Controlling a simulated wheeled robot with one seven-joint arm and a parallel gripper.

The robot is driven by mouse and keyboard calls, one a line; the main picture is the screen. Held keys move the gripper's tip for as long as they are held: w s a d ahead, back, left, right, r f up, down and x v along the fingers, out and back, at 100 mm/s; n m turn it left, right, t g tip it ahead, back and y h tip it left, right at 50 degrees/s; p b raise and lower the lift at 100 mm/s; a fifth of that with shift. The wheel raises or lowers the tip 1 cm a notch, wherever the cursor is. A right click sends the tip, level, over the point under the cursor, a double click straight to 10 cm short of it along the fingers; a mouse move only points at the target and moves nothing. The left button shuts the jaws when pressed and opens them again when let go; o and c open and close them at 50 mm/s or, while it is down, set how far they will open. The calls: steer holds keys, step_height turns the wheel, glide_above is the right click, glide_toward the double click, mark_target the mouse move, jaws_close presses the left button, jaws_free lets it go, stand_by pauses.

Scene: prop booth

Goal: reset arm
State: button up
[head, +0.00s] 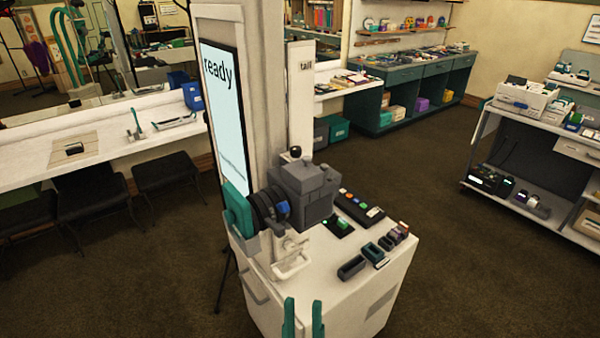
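My gripper (303,318) shows at the bottom edge, its two teal fingers upright and apart with nothing between them. It is open, and the rest of my arm is out of the picture. In front of it stands a white cabinet (272,318) with small items on top. A grey boxy device (303,190) with a black ring and a teal bracket (238,212) is fixed at the cabinet's left side. A tall screen (222,110) behind it reads "ready". The fingers overlap the cabinet's front face in the picture; I cannot tell the distance.
The cabinet top holds a black button panel (360,207), a dark open box (351,267) and a white tray (291,265). A white counter (35,165) with dark stools runs along the left. A shelf cart (472,150) stands at the right. Brown carpet (470,280) is clear at the lower right.

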steer(key=s+f+m+g, duration=0.1)
steer(key=s+f+g, duration=0.6)
steer(key=f, duration=0.6)
steer(key=s+f+m+g, duration=0.2)
steer(key=s+f+g, duration=0.4)
steer(key=s+f, duration=0.5)
step_height(320, 180, down, 2)
steer(key=shift+s+a+f+m+g+h, duration=0.1)
steer(key=shift+s+a+m+g+h, duration=0.2)
steer(key=shift+s+a+g, duration=0.1)
steer(key=shift+s, duration=0.1)
